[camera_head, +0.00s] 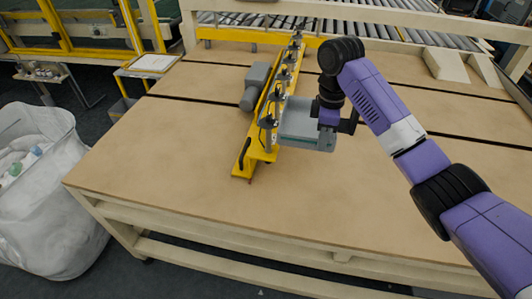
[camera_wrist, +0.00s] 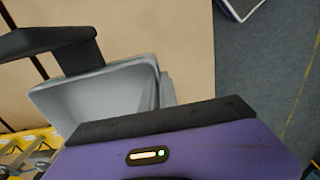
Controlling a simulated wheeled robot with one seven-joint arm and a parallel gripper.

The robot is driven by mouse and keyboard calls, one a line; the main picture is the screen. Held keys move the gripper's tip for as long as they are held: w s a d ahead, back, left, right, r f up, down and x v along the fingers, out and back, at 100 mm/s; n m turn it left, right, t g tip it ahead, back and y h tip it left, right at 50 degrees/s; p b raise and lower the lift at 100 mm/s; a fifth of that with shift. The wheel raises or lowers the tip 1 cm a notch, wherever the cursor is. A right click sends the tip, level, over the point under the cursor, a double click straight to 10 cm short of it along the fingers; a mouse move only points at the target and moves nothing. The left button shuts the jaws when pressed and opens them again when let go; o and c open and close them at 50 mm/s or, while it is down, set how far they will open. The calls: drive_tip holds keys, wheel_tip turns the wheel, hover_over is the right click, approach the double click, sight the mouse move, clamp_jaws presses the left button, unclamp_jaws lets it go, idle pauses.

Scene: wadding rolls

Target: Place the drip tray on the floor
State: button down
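The drip tray is a grey, box-like tray (camera_head: 308,128) with a thin teal line on its near side. In the head view it is right of the yellow beam on the wooden table; whether it rests on the tabletop or is slightly raised is unclear. My gripper (camera_head: 338,121) is at its right end. In the wrist view the grey tray (camera_wrist: 95,98) lies between my dark fingers (camera_wrist: 105,90), which are apart. One finger overlaps its far edge. Whether they clamp it is unclear; the near contact is hidden.
The yellow beam (camera_head: 263,138) carries several dark clamps and a grey motor (camera_head: 254,88). The wooden table (camera_head: 190,175) is clear in front and left. A white bag (camera_head: 48,190) stands on the floor at left. A roller conveyor (camera_head: 370,30) runs behind. Grey floor (camera_wrist: 262,65) shows in the wrist view.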

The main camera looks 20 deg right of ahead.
wheel_tip(320, 180, down, 15)
drive_tip(key=b, duration=0.5)
drive_tip(key=shift+r, duration=0.1)
drive_tip(key=shift+s+f, duration=0.1)
drive_tip(key=shift+f, duration=2.6)
drive_tip(key=c, duration=1.6)
unclamp_jaws()
drive_tip(key=shift+c, duration=0.2)
drive_tip(key=shift+r, duration=0.15)
